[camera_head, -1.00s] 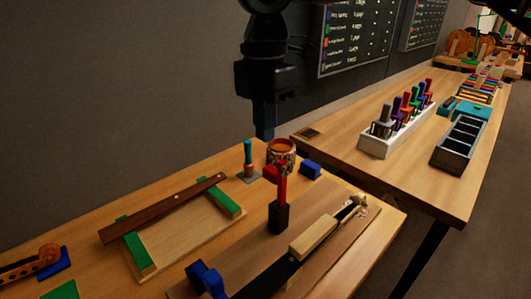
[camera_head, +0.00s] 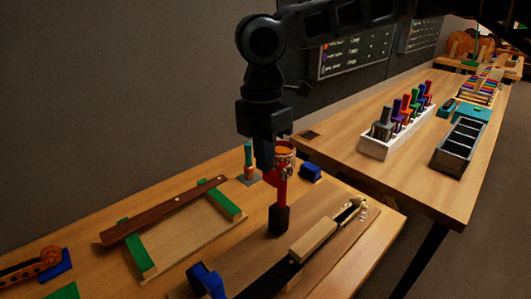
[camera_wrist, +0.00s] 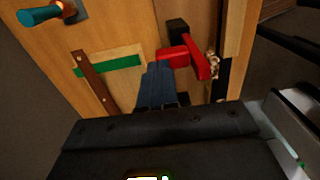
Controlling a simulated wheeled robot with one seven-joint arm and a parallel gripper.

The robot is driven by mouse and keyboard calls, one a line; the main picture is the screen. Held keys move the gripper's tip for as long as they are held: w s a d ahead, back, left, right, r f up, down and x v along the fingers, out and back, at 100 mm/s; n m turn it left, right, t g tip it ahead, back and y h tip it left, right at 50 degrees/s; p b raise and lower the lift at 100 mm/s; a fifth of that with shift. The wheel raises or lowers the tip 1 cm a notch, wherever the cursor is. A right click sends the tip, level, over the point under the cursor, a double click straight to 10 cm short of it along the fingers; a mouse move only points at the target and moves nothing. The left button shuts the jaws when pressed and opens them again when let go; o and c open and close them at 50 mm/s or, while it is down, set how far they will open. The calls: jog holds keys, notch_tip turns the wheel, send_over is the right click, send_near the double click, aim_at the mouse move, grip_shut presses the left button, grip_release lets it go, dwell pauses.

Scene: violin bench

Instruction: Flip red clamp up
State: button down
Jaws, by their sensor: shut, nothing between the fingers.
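The red clamp (camera_head: 280,191) stands upright on its black base (camera_head: 279,221) at the end of the wooden fixture board. In the wrist view its red arm (camera_wrist: 200,63) and red end block (camera_wrist: 171,57) lie just right of my fingertips. My gripper (camera_head: 265,158) points down with its dark blue fingers shut and empty, at the upper left of the clamp. It also shows in the wrist view (camera_wrist: 159,75). The fingers cover part of the clamp's top in the head view. I cannot tell whether they touch it.
A copper-coloured cup (camera_head: 285,155) stands behind the clamp, with a blue block (camera_head: 310,172) to its right. A blue clamp (camera_head: 207,281) is at the front left. A pale wood piece (camera_head: 313,240) lies on the fixture. A teal-handled tool (camera_head: 248,157) stands left of the cup.

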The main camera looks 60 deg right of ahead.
jog(key=shift+w+g+p, duration=0.4)
jog(key=shift+p, duration=0.5)
jog(key=shift+w+d+f, duration=0.2)
jog(key=shift+w+f, duration=0.2)
jog(key=shift+f, duration=0.1)
jog(key=shift+p, duration=0.3)
